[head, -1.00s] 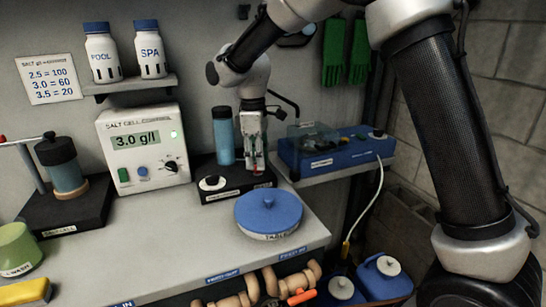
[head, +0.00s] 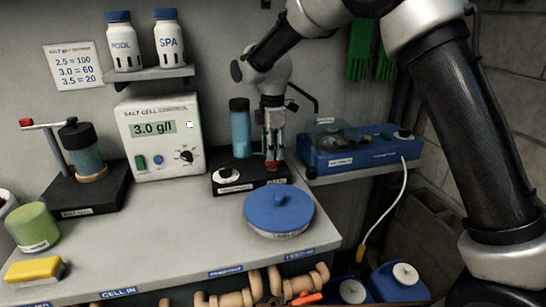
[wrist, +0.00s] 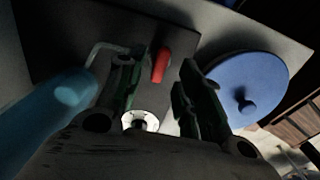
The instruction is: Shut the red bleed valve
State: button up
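The red bleed valve handle (wrist: 160,66) shows in the wrist view as a short red bar over a black base (wrist: 65,35). My gripper (wrist: 157,80) is open, with one dark finger on each side of the handle's line; I cannot tell whether either touches it. In the head view my gripper (head: 272,155) points down over the right part of the black base (head: 224,188), beside a blue cylinder (head: 240,135). A bit of red shows at its fingertips there, and the fingers hide most of the valve.
A white knob (head: 228,174) sits on the base, left of my gripper. A blue round lid (head: 279,211) lies in front. The salt cell control box (head: 162,137) stands left, and a blue unit (head: 362,150) stands right. The grey worktop (head: 150,235) is clear at front centre.

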aim_at(273, 164)
jog(key=shift+f, duration=1.35)
grip_shut()
